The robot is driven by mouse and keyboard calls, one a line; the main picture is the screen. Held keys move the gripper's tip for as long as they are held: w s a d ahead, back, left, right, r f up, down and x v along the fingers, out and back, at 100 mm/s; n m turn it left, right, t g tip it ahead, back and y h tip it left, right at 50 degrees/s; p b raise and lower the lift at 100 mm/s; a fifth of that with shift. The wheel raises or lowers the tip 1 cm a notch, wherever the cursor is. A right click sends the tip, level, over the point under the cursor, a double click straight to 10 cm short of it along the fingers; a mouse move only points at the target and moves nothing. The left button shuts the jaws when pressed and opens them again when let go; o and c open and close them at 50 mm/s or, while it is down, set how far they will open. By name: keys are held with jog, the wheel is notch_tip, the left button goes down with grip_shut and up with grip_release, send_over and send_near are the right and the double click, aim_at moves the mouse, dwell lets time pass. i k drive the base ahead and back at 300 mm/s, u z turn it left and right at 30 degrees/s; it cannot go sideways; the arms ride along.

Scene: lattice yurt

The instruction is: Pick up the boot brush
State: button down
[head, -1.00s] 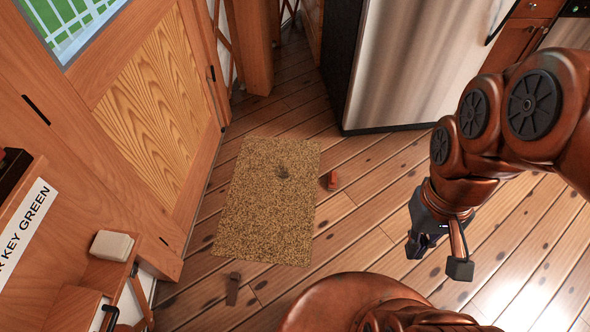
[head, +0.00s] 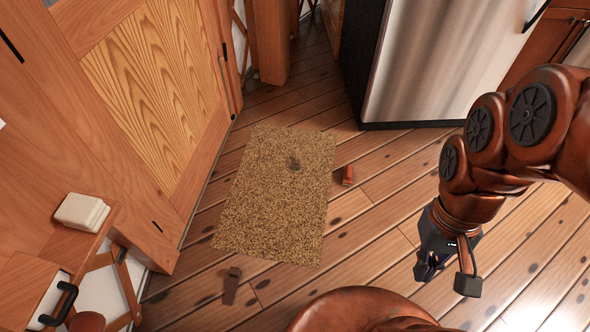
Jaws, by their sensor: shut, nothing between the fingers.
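Three small things lie on or by the doormat (head: 272,205), and I cannot tell for sure which is the boot brush. A brown, narrow block (head: 231,286) lies on the floor just off the mat's near edge. A small red-orange object (head: 347,175) lies on the floor right of the mat. A small dark grey object (head: 294,163) lies on the mat's far part. My gripper (head: 424,272) is shut and empty, above the floor to the right of the mat, apart from all three.
A wooden door (head: 165,90) stands along the left. A steel fridge (head: 430,65) stands at the back right. A small wooden shelf at lower left bears a cream block (head: 82,212). The plank floor (head: 375,240) between mat and gripper is clear.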

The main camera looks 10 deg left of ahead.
aim_at(348, 170)
jog(key=z, duration=0.55)
jog(key=i, duration=1.1)
jog(key=u, duration=2.2)
